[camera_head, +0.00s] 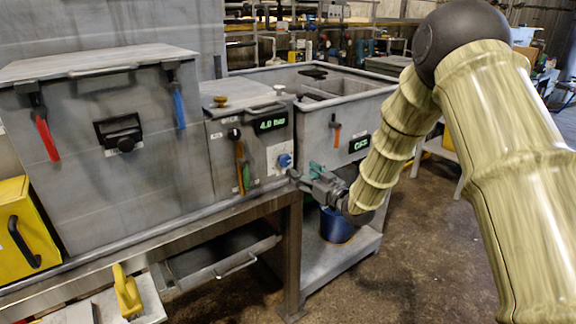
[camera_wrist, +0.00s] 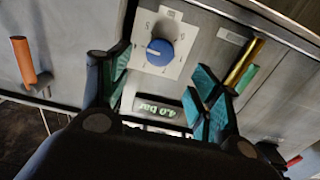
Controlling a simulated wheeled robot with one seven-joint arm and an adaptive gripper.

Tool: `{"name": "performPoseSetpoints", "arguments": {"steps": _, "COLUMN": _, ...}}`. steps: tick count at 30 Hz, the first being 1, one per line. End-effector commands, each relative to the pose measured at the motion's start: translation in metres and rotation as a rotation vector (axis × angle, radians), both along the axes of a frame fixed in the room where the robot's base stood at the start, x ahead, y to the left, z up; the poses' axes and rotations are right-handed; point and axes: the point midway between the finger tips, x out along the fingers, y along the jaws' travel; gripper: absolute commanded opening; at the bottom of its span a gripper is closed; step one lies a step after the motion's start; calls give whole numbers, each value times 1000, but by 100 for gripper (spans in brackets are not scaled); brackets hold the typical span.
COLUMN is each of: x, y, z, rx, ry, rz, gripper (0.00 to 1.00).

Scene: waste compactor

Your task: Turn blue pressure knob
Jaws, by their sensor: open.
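The blue pressure knob (camera_head: 285,160) sits on a pale dial plate on the front of the grey control box (camera_head: 225,150). In the wrist view the blue knob (camera_wrist: 160,52) is upper centre, with a white pointer line and marks around it. My gripper (camera_head: 305,174) is just right of the knob in the head view. In the wrist view its teal-padded fingers (camera_wrist: 160,88) are spread apart and empty, with the knob seen beyond and between them. I cannot tell whether a finger touches the panel. A green display on the box (camera_head: 270,124) reads about 4.0 bar.
A gold and green-tipped lever (camera_head: 240,165) is left of the knob on the same box. A grey lidded bin (camera_head: 110,150) with red and blue handles stands left. An open grey bin (camera_head: 340,95) with an orange handle stands right. A blue bucket (camera_head: 337,226) is below.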

Motion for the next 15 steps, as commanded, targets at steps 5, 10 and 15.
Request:
{"name": "performPoseSetpoints", "arguments": {"steps": 5, "x": 23, "y": 17, "z": -1, "rx": -1, "ry": -1, "rz": 0, "gripper": 63}}
{"name": "performPoseSetpoints", "arguments": {"steps": 10, "x": 45, "y": 34, "z": -1, "rx": -1, "ry": 1, "rz": 1, "gripper": 63}}
{"name": "performPoseSetpoints", "arguments": {"steps": 15, "x": 62, "y": 46, "z": -1, "rx": -1, "ry": 1, "rz": 0, "gripper": 63}}
